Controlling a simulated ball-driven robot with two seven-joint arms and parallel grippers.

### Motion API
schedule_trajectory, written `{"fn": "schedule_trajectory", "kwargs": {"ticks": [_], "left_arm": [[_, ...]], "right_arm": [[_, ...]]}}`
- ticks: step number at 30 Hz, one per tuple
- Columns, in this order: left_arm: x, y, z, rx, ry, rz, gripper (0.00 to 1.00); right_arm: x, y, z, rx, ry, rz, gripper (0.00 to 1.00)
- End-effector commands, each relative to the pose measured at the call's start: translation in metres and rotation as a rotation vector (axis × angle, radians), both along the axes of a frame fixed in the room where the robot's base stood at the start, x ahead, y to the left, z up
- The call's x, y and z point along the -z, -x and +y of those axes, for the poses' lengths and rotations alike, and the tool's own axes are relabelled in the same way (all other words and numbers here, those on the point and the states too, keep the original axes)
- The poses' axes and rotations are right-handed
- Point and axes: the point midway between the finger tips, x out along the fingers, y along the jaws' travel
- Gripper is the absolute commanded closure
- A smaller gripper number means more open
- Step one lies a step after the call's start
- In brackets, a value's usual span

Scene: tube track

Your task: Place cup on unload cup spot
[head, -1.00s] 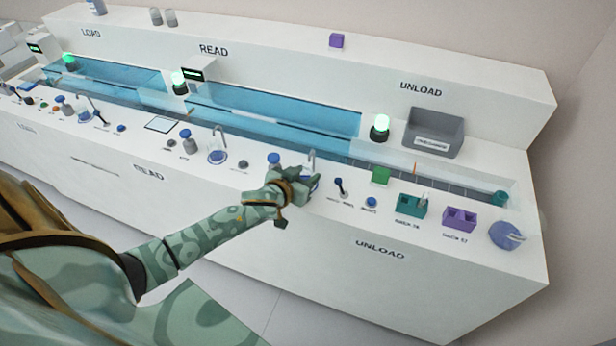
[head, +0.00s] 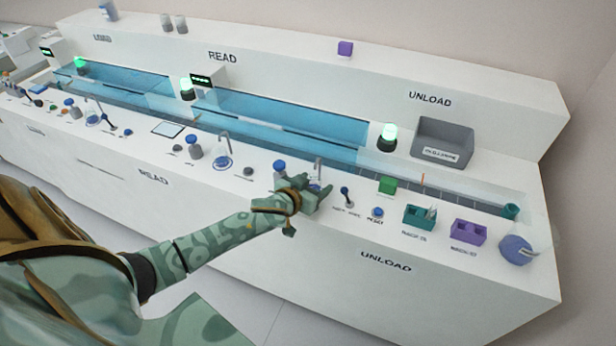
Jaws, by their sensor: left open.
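My left gripper (head: 320,193) is open over the counter at the left end of the UNLOAD section. It is beside a thin metal post (head: 319,168). The gripper and wrist cover most of the spot at the post's foot, so I cannot tell whether a cup stands there or between the fingers. A matching READ spot with a blue ring (head: 223,161) and post shows farther left. A small teal cup-like vessel (head: 511,211) stands at the far right end of the track. My right gripper is not in view.
A blue-capped bottle (head: 279,168) stands just left of my gripper. A grey bin (head: 443,143) sits behind the track.

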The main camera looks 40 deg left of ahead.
Motion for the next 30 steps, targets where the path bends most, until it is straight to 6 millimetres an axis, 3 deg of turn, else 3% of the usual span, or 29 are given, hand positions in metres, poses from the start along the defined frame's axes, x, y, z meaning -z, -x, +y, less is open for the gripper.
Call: {"fn": "schedule_trajectory", "kwargs": {"ticks": [15, 21, 27, 30], "left_arm": [[-0.043, 0.095, -0.004, 0.000, 0.002, -0.001, 0.38], [-0.048, 0.110, -0.004, 0.000, 0.000, -0.002, 0.38], [-0.047, 0.111, -0.004, 0.000, 0.000, -0.001, 0.38], [-0.029, 0.117, -0.003, -0.004, -0.010, 0.035, 0.38]], "right_arm": [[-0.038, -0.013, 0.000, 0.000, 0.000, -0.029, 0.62], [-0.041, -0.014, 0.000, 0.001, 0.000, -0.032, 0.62], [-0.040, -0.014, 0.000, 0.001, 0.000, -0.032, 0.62], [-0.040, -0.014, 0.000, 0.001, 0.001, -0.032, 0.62]]}}
